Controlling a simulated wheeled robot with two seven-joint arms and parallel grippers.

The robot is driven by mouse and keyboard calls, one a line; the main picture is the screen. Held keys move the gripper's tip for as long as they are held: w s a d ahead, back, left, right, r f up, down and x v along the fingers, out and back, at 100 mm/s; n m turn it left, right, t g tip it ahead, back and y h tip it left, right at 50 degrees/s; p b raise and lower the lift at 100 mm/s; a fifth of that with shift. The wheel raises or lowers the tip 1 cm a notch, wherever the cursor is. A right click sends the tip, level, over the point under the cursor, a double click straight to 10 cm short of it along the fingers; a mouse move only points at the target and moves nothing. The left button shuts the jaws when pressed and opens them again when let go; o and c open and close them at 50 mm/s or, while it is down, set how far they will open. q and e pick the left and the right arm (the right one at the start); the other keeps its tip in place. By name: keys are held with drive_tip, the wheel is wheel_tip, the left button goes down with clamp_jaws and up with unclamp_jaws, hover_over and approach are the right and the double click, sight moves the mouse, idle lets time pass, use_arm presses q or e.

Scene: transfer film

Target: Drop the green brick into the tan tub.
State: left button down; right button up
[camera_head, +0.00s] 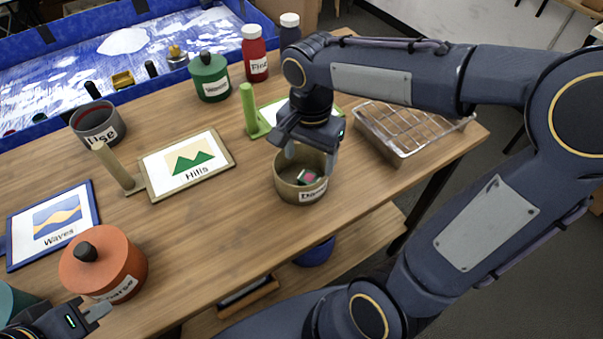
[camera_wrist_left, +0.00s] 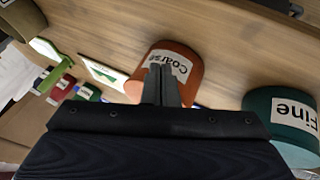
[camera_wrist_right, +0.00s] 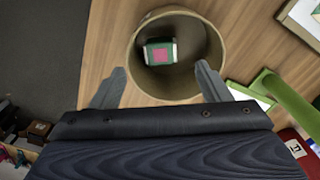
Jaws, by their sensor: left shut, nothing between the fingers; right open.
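The tan tub (camera_head: 291,187) stands on the wooden table near its right part, with a label on its front. The green brick (camera_head: 308,177) lies inside it and has a pink mark on its face. The right wrist view shows the green brick (camera_wrist_right: 160,52) at the bottom of the tan tub (camera_wrist_right: 136,72), clear of the fingers. My right gripper (camera_head: 312,158) is open and empty just above the tub; its fingers (camera_wrist_right: 157,88) show apart over the rim. My left gripper (camera_head: 100,310) is shut and empty at the lower left, near the orange pot; its fingertips show together in the left wrist view (camera_wrist_left: 162,70).
An orange lidded pot (camera_head: 105,262) labelled "Coarse" stands at the front left. A wire rack tray (camera_head: 412,125) lies right of the tub. A framed "Hills" picture (camera_head: 187,163), a grey cup (camera_head: 98,125) and a green lidded pot (camera_head: 210,77) stand further left and back.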

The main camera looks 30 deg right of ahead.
wheel_tip(320, 180, up, 8)
drive_tip(key=shift+f, duration=0.15)
drive_tip(key=shift+s, duration=0.1)
idle(0.5)
drive_tip(key=s+f+n+t+y, duration=0.3)
drive_tip(key=s+f+n+t, duration=0.2)
drive_tip(key=s+f+n, duration=0.2)
drive_tip(key=s+n, duration=0.2)
drive_tip(key=s, duration=0.2)
drive_tip(key=shift+s+a+f+n+t+y, duration=0.2)
drive_tip(key=shift+a+f+n+t+y, duration=0.1)
drive_tip(key=shift+a+n+y, duration=0.1)
